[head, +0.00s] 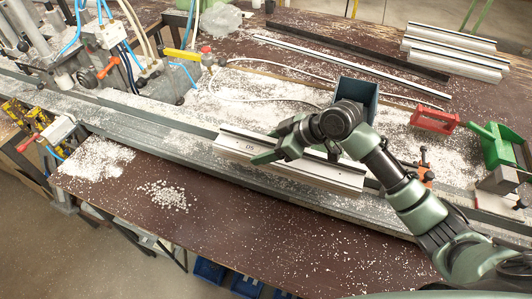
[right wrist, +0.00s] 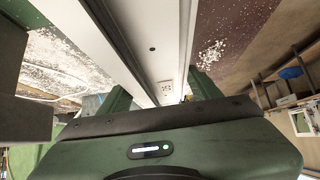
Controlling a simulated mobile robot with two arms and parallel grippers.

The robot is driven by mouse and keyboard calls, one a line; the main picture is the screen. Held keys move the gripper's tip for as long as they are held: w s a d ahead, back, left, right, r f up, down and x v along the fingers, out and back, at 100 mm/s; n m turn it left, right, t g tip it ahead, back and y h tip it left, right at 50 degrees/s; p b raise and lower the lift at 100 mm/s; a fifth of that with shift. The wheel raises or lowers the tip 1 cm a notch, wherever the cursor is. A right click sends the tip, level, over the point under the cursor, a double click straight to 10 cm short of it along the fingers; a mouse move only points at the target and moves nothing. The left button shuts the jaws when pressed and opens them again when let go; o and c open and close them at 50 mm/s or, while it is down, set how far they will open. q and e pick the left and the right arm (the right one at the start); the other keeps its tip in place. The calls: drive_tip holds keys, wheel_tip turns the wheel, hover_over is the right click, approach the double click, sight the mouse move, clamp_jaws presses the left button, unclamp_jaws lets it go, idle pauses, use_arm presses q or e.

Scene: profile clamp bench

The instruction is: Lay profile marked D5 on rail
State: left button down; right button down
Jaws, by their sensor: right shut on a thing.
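My forearm and wrist hide part of the profile. My left gripper is not in view.
Several other profiles (head: 455,52) lie at the back right, near a long black bar (head: 350,47). Clamping machinery (head: 130,55) is at left. White chips litter the bench.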

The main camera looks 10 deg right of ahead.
wheel_tip(320, 180, down, 3)
drive_tip(key=shift+r, duration=0.1)
drive_tip(key=shift+f, duration=0.65)
drive_tip(key=shift+c, duration=1.6)
unclamp_jaws()
drive_tip(key=shift+r, duration=0.1)
